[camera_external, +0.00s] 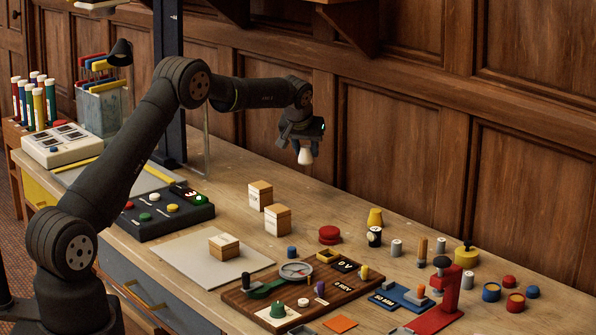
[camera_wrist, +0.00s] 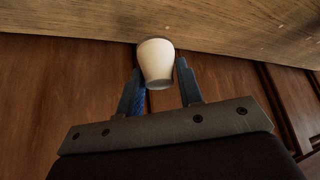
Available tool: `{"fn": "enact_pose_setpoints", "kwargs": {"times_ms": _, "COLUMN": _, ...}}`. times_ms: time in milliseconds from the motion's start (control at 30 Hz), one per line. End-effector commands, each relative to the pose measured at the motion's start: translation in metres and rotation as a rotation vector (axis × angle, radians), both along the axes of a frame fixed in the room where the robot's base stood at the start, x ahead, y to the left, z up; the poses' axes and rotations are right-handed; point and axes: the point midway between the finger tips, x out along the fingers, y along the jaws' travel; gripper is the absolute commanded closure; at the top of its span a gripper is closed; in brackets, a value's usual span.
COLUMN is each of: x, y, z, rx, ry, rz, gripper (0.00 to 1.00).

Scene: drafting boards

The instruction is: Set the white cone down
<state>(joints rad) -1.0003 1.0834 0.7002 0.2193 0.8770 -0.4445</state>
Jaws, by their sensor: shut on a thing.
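The white cone (camera_external: 305,155) is held in my gripper (camera_external: 302,143), above the back part of the table in the outside view. It hangs clear of the tabletop. In the wrist view the white cone (camera_wrist: 156,62) sits between the blue fingertips of my gripper (camera_wrist: 160,88), with its narrower end toward the camera. The fingers are shut on it. The table (camera_external: 350,205) below it is wooden and bare just there.
Wooden blocks (camera_external: 277,219) stand in front of the gripper. A black button box (camera_external: 165,212) is to the left. The panelled wall (camera_external: 385,150) rises close behind.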

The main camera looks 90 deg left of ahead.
Motion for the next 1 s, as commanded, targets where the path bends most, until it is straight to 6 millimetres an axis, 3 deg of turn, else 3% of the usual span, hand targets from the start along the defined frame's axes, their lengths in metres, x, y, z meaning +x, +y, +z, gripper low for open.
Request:
{"fn": "enact_pose_setpoints", "kwargs": {"times_ms": 300, "x": 0.075, "y": -0.091, "z": 0.005, "rx": -0.008, "ry": -0.002, "rz": -0.318, "gripper": 0.89}}
{"fn": "enact_pose_setpoints", "kwargs": {"times_ms": 500, "x": 0.098, "y": -0.128, "z": 0.004, "rx": -0.002, "ry": -0.004, "rz": -0.445, "gripper": 0.89}}
{"fn": "enact_pose_setpoints", "kwargs": {"times_ms": 633, "x": 0.095, "y": -0.120, "z": -0.005, "rx": -0.001, "ry": -0.004, "rz": -0.461, "gripper": 0.89}}
{"fn": "enact_pose_setpoints", "kwargs": {"times_ms": 1000, "x": 0.063, "y": -0.046, "z": -0.054, "rx": -0.001, "ry": -0.004, "rz": -0.458, "gripper": 0.89}}
